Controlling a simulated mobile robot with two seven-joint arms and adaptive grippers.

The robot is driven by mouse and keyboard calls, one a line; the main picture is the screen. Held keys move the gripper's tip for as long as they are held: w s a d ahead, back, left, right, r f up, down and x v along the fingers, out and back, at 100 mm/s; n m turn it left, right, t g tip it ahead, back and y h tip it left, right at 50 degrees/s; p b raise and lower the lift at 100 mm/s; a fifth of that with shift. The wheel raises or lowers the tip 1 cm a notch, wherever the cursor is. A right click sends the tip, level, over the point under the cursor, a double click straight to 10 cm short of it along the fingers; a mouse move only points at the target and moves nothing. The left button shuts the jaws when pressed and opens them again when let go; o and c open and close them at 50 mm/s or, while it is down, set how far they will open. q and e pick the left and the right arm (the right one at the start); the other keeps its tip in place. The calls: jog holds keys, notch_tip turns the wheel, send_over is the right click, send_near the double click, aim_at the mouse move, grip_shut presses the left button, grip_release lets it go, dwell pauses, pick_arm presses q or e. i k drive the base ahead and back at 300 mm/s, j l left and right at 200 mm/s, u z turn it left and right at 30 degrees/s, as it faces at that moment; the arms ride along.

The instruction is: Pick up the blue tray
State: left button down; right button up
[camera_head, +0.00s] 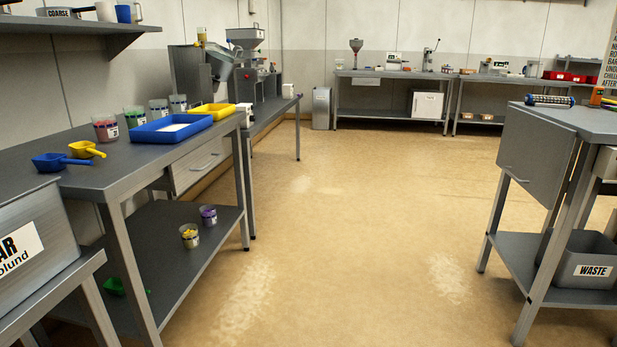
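The blue tray (172,127) lies flat on the grey metal workbench (140,165) at the left. It is shallow and open, with something white on its inner floor. A yellow tray (213,111) sits just behind it to the right, close against it or nearly so. Neither of my grippers shows in the head view, so the blue tray stands free of them here.
Blue (62,161) and yellow (87,149) scoops and several cups, one red (105,127), stand near the tray. A shelf (65,25) hangs above the left side. Open floor (345,220) lies between the left benches and the right table (575,118).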

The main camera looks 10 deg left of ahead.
aim_at(175, 129)
jog(key=i+u, duration=0.15)
jog(key=i, duration=0.4)
jog(key=i+l+u, duration=0.15)
jog(key=i, duration=0.4)
jog(key=i+l+u, duration=0.15)
jog(key=i, duration=0.4)
jog(key=i+u, duration=0.2)
jog(key=u, duration=0.2)
jog(key=i+u, duration=0.2)
jog(key=u, duration=0.2)
jog(key=i+u, duration=0.25)
jog(key=u, duration=0.15)
jog(key=i+l+u, duration=0.15)
jog(key=u, duration=0.25)
